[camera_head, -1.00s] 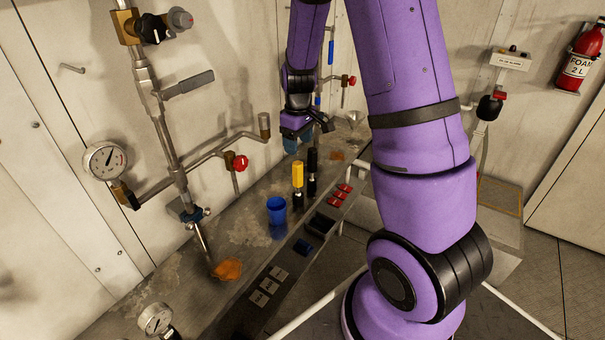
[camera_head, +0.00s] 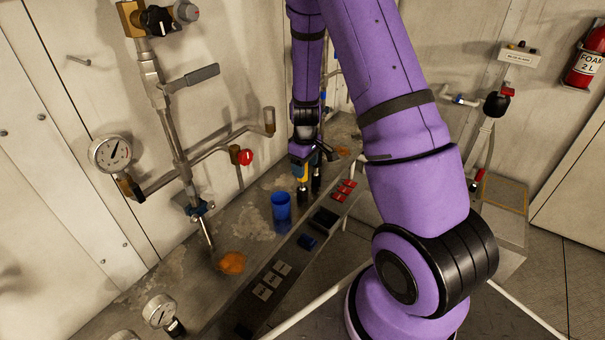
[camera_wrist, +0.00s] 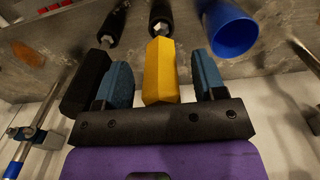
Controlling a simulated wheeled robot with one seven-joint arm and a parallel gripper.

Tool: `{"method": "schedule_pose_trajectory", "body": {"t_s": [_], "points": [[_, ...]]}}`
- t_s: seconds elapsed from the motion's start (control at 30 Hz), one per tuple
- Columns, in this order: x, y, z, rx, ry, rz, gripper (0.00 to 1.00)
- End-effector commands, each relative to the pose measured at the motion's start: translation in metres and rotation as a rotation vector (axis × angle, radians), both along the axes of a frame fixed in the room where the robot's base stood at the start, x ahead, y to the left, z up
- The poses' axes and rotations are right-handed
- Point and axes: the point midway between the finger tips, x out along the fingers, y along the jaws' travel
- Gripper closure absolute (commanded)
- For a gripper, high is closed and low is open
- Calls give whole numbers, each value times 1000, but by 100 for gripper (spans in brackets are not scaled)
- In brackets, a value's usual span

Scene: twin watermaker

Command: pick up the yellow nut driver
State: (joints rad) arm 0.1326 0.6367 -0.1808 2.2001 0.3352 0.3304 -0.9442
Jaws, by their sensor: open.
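The yellow nut driver (camera_head: 302,174) stands upright on the bench, its yellow handle at the top. In the wrist view its yellow handle (camera_wrist: 160,72) lies between the two blue finger pads of my gripper (camera_wrist: 164,82), with a gap on each side. My gripper is open around the handle; in the head view my gripper (camera_head: 302,160) hides the handle's top. A black-handled driver (camera_head: 316,180) stands close to the right of it; in the wrist view this black handle (camera_wrist: 86,80) is just outside the left finger, and I cannot tell whether they touch.
A blue cup (camera_head: 281,208) stands near the driver, toward the camera; it also shows in the wrist view (camera_wrist: 230,30). Red pieces (camera_head: 343,190) and a dark tray (camera_head: 324,220) lie along the bench's front. Pipes with a red-knobbed valve (camera_head: 245,157) are on the wall at left.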

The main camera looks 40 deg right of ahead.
Motion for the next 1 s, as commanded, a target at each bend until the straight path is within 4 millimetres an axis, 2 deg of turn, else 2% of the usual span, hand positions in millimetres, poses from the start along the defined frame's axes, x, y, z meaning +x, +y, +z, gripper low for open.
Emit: {"method": "schedule_pose_trajectory", "body": {"t_s": [0.13, 0.4, 0.6, 0.63, 1.0], "points": [[0, 0, -12, 0, 0, 1, 36], [0, 0, -14, 0, -1, 1, 36], [0, 0, -13, 0, -1, 1, 82], [0, 0, -13, 0, -1, 1, 87], [1, 0, -11, -1, -1, 1, 87]]}}
